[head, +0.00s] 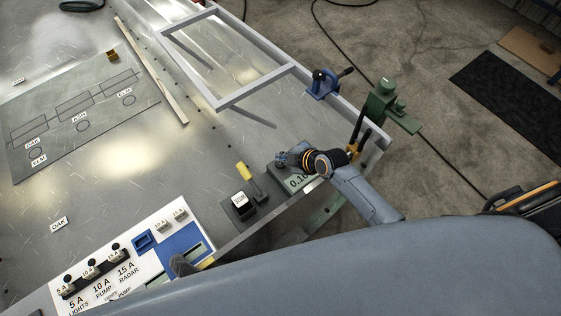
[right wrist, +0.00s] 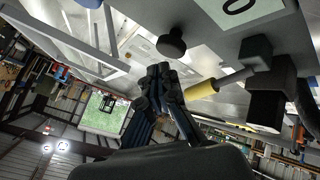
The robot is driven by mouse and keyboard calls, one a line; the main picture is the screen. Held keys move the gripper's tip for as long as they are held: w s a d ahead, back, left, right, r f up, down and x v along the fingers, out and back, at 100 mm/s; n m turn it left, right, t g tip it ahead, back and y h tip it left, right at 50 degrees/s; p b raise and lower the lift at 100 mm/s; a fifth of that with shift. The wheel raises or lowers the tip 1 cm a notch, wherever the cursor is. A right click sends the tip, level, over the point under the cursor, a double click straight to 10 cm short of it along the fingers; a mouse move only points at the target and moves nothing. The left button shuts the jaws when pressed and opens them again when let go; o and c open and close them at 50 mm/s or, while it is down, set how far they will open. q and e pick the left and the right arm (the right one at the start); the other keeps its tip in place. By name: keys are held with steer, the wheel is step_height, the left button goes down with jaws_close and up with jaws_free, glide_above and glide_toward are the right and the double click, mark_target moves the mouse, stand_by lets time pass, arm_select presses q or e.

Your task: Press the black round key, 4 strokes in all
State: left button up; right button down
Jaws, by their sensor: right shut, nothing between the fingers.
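The black round key (right wrist: 172,43) shows in the right wrist view as a dark round knob on the underside-lit grey gauge unit (right wrist: 236,12). In the head view the gauge unit (head: 297,182) has a display reading about 0.10, partly covered by my right arm. I cannot pick out the key there. My right gripper (head: 281,158) is shut and empty beside the display. In the right wrist view its fingertips (right wrist: 160,70) are close to the key, with a small gap in the picture. Whether they touch is not clear. My left gripper is not in view.
A black box (head: 240,206) with a yellow-handled lever (head: 243,171) stands left of the gauge unit. A white breaker panel (head: 121,262) lies lower left. The metal surface between is mostly clear.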

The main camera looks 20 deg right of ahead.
steer(key=shift+f, duration=0.15)
stand_by(0.7)
steer(key=shift+f+b, duration=0.25)
steer(key=shift+b, duration=0.1)
steer(key=shift+f+b, duration=0.8)
steer(key=shift+f, duration=0.1)
stand_by(0.8)
steer(key=shift+r, duration=0.1)
steer(key=shift+r+p, duration=1.15)
steer(key=shift+r, duration=0.05)
steer(key=shift+r, duration=0.1)
step_height(320, 180, up, 5)
steer(key=p, duration=0.4)
steer(key=shift+p, duration=0.35)
